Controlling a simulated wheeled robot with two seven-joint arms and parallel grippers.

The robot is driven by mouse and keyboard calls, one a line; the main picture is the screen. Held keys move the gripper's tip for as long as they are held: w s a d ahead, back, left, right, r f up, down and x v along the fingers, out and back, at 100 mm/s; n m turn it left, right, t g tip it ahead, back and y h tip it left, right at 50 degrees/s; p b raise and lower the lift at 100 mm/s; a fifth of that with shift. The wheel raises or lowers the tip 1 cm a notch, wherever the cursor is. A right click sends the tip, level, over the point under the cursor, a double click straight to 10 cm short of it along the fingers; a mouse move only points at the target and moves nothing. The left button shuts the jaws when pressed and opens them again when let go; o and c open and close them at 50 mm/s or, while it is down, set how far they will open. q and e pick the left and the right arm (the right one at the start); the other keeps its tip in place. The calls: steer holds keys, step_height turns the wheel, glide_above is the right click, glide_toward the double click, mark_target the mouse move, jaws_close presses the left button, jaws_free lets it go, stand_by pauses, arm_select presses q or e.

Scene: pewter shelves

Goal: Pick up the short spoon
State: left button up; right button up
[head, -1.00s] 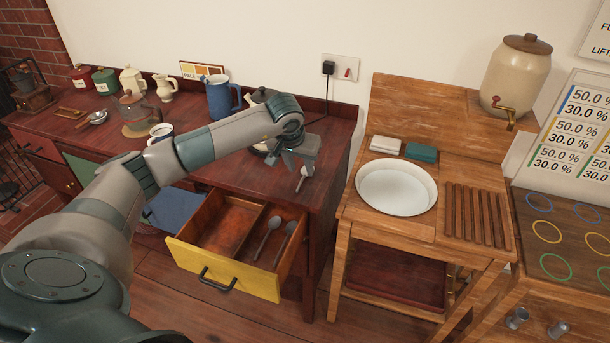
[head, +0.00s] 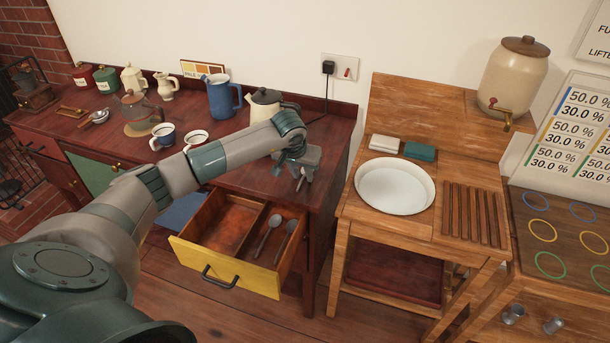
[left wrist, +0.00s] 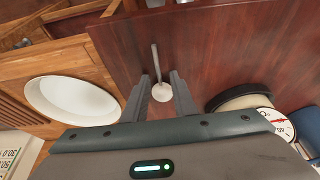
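A spoon (head: 302,183) lies on the dark red counter (head: 325,150) near its right end, partly hidden by my left gripper (head: 293,168). In the left wrist view the spoon (left wrist: 161,91) has a round pale bowl and a thin handle pointing away. Its bowl lies between the two open fingers of my left gripper (left wrist: 159,98), with a gap on each side. Two more spoons, one (head: 267,236) and another (head: 286,240), lie in the open yellow-fronted drawer (head: 225,268) below. I cannot tell from size alone which is the short one. My right gripper is out of view.
A cream kettle (head: 264,104), blue jug (head: 221,98) and two cups stand left of the gripper. A dial-faced object (left wrist: 278,122) is close by on the right in the wrist view. A wooden stand with a white basin (head: 396,187) is across a gap to the right.

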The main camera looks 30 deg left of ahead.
mark_target(302, 178)
arm_select(q)
jaws_close()
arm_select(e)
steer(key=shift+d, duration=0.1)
arm_select(q)
steer(key=shift+r, duration=0.1)
